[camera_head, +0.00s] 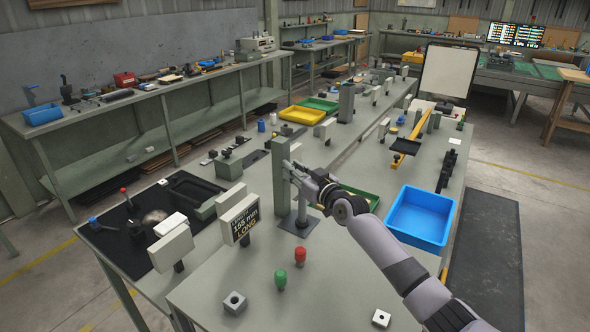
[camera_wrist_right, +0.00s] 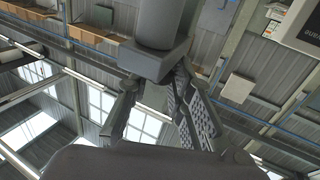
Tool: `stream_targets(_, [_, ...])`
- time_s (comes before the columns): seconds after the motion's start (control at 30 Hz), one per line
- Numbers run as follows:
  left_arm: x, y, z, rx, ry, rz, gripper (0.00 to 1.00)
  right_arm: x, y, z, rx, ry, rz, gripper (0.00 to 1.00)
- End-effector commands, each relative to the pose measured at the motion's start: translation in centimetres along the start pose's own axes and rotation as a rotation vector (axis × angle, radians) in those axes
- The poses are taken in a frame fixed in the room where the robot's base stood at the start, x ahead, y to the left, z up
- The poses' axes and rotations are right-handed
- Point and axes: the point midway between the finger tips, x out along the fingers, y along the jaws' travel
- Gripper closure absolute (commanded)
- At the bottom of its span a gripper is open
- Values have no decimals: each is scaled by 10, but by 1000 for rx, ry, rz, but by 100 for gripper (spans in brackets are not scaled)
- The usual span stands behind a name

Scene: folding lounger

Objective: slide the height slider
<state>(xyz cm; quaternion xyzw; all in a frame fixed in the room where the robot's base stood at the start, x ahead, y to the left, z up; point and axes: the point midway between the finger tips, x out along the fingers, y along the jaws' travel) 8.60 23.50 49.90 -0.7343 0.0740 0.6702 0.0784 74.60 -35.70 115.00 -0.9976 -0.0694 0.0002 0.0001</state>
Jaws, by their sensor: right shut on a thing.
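A grey-green upright post (camera_head: 281,195) stands near the middle of the bench, with a darker cylinder (camera_head: 301,208) on a dark base plate beside it. My right gripper (camera_head: 293,170) is at the post's upper half, reaching in from the lower right. In the right wrist view it (camera_wrist_right: 155,88) is shut on a grey block (camera_wrist_right: 155,58), which I take to be the height slider, below a thick round grey part (camera_wrist_right: 158,22). In the head view the gripper covers most of the slider. My left gripper is not in view.
A display (camera_head: 242,220) appears to read "155 mm LONG". A red knob (camera_head: 300,256) and a green knob (camera_head: 281,280) stand in front of the post. A blue bin (camera_head: 421,218) and a green tray (camera_head: 358,197) lie to the right. A grey nut-like block (camera_head: 235,303) sits near the front.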

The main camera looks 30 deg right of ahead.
Motion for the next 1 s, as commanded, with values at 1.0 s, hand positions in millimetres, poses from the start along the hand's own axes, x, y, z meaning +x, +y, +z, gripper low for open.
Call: stream_targets(1.0, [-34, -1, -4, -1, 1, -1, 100, 0, 1, -54, -1, 11, 2, 78])
